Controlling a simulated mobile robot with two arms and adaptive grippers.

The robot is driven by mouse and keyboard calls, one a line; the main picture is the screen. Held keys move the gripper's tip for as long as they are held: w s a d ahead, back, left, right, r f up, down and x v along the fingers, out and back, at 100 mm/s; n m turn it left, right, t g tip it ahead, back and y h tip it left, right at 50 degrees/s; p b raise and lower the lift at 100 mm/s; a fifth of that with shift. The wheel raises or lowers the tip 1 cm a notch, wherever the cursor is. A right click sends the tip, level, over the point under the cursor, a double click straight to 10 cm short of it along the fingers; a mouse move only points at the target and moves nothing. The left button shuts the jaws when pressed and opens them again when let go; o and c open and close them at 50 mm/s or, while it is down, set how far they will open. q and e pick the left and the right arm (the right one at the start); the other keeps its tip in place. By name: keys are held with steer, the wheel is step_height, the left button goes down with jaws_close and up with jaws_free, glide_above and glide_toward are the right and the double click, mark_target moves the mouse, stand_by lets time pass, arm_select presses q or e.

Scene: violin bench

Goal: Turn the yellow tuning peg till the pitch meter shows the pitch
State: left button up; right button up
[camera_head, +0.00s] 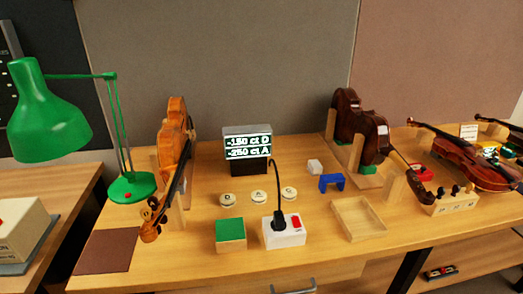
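The pitch meter (247,130) stands upright at the back middle of the bench. Its lit screen seems to read -150 ct D on the upper line and -250 ct A on the lower line. An orange-brown violin (173,140) stands in a wooden stand left of the meter, its neck sloping down toward the front. Its scroll and pegbox (149,231) are at the lower end, with small dark pegs; I cannot make out a yellow peg there. Neither of my grippers is in view.
A green lamp (130,187) stands left of the violin. Three round pieces (257,196), a green-topped block (230,235), a power socket with plug (284,235) and a wooden tray (358,217) lie in front. Darker violins (345,118) are at right.

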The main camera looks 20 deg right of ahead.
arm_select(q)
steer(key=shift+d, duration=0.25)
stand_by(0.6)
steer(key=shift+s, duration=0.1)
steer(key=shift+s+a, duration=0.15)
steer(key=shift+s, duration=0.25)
